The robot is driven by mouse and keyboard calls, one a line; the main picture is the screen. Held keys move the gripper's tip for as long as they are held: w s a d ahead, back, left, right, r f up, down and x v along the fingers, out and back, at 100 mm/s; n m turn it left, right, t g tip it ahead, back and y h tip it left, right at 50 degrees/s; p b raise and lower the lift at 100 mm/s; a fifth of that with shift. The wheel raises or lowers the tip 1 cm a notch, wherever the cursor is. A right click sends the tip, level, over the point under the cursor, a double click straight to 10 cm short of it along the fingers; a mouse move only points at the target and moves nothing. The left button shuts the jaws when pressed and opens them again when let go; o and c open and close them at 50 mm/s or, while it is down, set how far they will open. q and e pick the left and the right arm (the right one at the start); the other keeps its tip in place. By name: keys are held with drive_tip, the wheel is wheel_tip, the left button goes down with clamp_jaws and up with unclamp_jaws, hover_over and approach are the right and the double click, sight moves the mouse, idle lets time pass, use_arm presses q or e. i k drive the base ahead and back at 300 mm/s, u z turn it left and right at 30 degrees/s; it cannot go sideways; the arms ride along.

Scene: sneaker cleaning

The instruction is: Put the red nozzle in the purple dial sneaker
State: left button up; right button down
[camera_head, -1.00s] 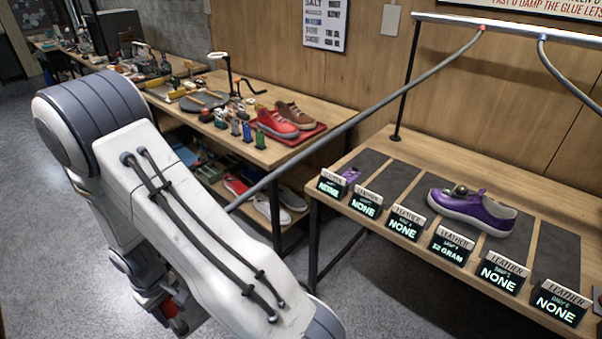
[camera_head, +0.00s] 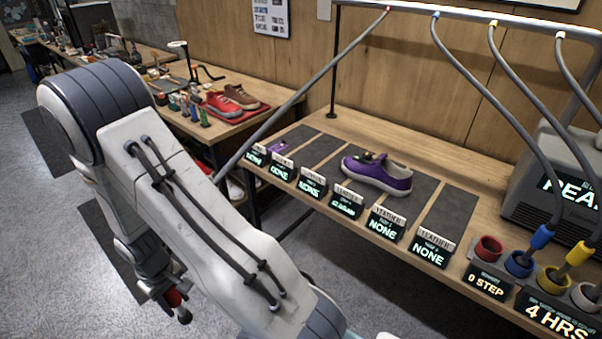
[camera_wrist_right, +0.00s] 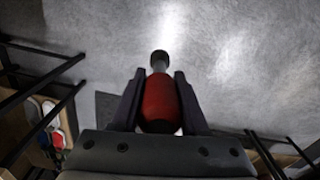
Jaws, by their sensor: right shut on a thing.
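The purple sneaker (camera_head: 385,176) sits upright on a dark mat on the right-hand wooden table, with a dark dial on its top. My right gripper (camera_head: 176,300) is low at the left, over the floor and well away from the sneaker. It is shut on the red nozzle (camera_wrist_right: 159,100), which lies between the two fingers with its dark tip pointing away in the right wrist view. A grey hose (camera_head: 300,98) runs from the red fitting on the rail down behind my arm. My left gripper is not in view.
A row of small signs (camera_head: 387,226) lines the table's front edge. Red, blue and yellow holders (camera_head: 488,248) stand at the right, below other hoses and beside a grey machine (camera_head: 545,180). Another table (camera_head: 262,92) at the back holds shoes and tools. Open floor lies at the left.

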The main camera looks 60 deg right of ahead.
sight(395, 183)
drive_tip(key=z, duration=1.45)
